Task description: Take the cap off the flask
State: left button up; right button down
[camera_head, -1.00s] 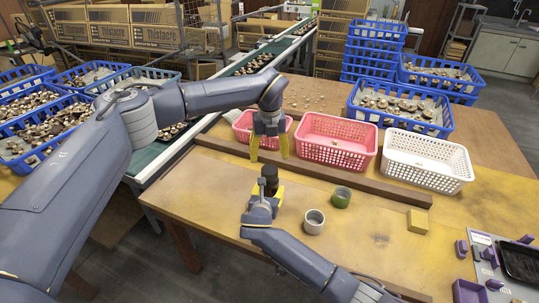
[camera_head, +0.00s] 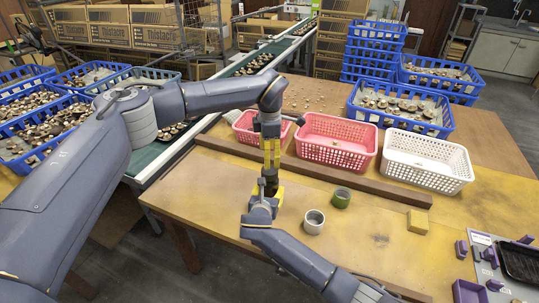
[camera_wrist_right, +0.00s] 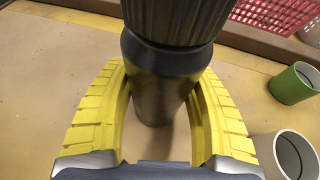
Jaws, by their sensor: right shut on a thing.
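The black flask (camera_wrist_right: 155,85) stands upright between the yellow fingers of my right gripper (camera_wrist_right: 160,75), which is shut on its body. Its ribbed dark cap (camera_wrist_right: 175,18) is at the top edge of the wrist view, and the cap's top is out of frame. In the head view, the flask (camera_head: 269,187) is small and dark above the table. My left gripper (camera_head: 271,158) points down directly above the flask, with its fingertips at or close to the cap. Its fingers overlap from this angle, so their opening and any contact with the cap are hidden.
A green cup (camera_head: 341,197) and a grey-white cup (camera_head: 314,222) stand right of the flask on the wooden table (camera_head: 215,200). A yellow block (camera_head: 418,222) lies farther right. A wooden bar (camera_head: 325,174) and pink (camera_head: 337,142) and white (camera_head: 426,160) baskets stand behind.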

aim_at(270, 172)
pick_arm(q)
jog(key=m, duration=1)
jog(key=shift+m, duration=0.4)
jog(key=shift+f, duration=4.05)
jog(key=shift+c, duration=0.2)
jog(key=c, duration=1.4)
pick_arm(e)
jog(key=shift+d, duration=0.1)
pick_arm(q)
jog(key=shift+o, duration=0.2)
